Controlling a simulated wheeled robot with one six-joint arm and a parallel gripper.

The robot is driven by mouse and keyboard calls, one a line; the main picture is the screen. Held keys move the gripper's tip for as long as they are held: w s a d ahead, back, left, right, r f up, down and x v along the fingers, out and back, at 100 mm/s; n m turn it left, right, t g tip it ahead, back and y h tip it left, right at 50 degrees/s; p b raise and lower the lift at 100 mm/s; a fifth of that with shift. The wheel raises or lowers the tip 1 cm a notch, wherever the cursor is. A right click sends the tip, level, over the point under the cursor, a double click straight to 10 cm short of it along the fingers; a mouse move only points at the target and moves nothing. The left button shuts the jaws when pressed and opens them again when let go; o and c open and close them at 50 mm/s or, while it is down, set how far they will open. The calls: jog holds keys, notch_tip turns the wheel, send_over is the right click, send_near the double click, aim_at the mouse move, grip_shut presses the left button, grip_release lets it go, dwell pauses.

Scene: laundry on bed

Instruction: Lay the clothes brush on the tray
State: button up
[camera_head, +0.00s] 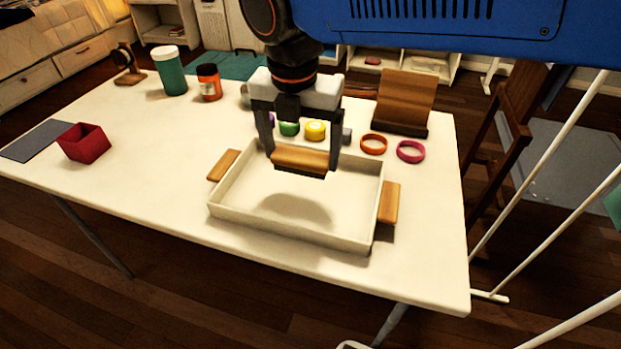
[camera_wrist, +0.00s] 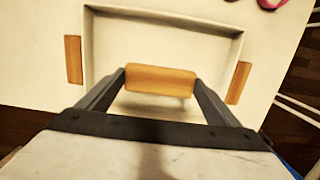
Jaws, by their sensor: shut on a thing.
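The clothes brush (camera_head: 300,160) has a wooden back and a dark underside. My gripper (camera_head: 299,157) is shut on it and holds it level above the tray; the brush also shows between the fingers in the wrist view (camera_wrist: 160,79). The white tray (camera_head: 290,237) has low walls and a wooden handle at each side, and stands near the table's front edge. Its inside looks empty, with a shadow on its floor below the brush. The tray's back wall also shows in the wrist view (camera_wrist: 165,15). A gap shows between the brush and the tray floor.
Behind the tray are a green roll (camera_head: 289,129), a yellow roll (camera_head: 315,130), an orange ring (camera_head: 373,144), a pink ring (camera_head: 410,151) and a wooden stand (camera_head: 404,103). A red box (camera_head: 84,143), a green jar (camera_head: 170,72) and an orange jar (camera_head: 209,83) stand left.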

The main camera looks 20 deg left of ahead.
aim_at(298, 161)
jog(key=shift+f, duration=3.15)
jog(key=o, duration=1)
jog(key=shift+f, duration=0.15)
jog(key=r, duration=0.4)
jog(key=s+r, duration=0.1)
jog(key=r, duration=0.7)
jog(key=shift+s+r, duration=0.1)
jog(key=shift+s, duration=0.15)
